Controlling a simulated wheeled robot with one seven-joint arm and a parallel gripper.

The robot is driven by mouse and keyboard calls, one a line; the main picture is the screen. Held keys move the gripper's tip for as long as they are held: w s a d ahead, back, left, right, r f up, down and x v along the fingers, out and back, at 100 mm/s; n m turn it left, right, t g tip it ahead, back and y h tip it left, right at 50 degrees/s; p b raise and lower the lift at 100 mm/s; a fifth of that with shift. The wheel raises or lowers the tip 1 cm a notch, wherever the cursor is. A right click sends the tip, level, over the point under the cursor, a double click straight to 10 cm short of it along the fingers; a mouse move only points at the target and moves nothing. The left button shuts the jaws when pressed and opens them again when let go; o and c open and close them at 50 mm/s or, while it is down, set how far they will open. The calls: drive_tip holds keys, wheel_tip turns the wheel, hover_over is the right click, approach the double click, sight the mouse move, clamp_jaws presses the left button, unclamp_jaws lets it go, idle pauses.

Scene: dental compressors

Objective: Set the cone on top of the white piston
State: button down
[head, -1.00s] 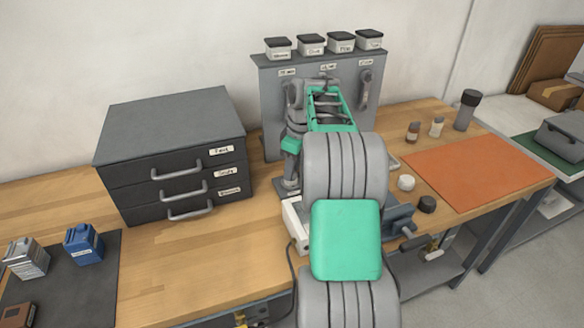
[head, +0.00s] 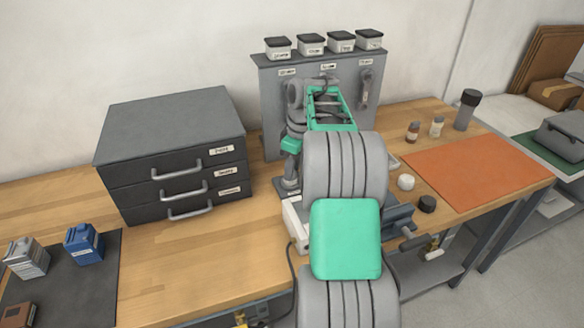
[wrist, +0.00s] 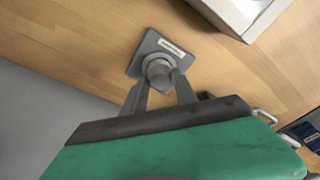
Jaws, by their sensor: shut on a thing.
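In the wrist view my gripper (wrist: 160,78) has its two grey fingers closed around a small grey round piece (wrist: 157,70), which looks like the cone. It is over a dark grey square plate with a white label (wrist: 145,56). I cannot tell whether the piece touches the plate. In the head view my gripper (head: 291,172) is low over the bench left of my arm, and the held piece is not clear. A short white round piece (head: 405,182), possibly the white piston, stands right of my arm, apart from the gripper.
A dark drawer cabinet (head: 170,150) stands left of my gripper, and a grey panel (head: 270,105) stands behind it. A white box (head: 296,225) is close in front. A black round piece (head: 427,204) and an orange mat (head: 475,172) are to the right. Bare wood shows front left.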

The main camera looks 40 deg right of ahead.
drive_tip(key=c, duration=0.9)
unclamp_jaws()
drive_tip(key=shift+o, duration=0.4)
drive_tip(key=o, duration=0.3)
wheel_tip(320, 180, up, 7)
drive_tip(key=p, duration=0.6)
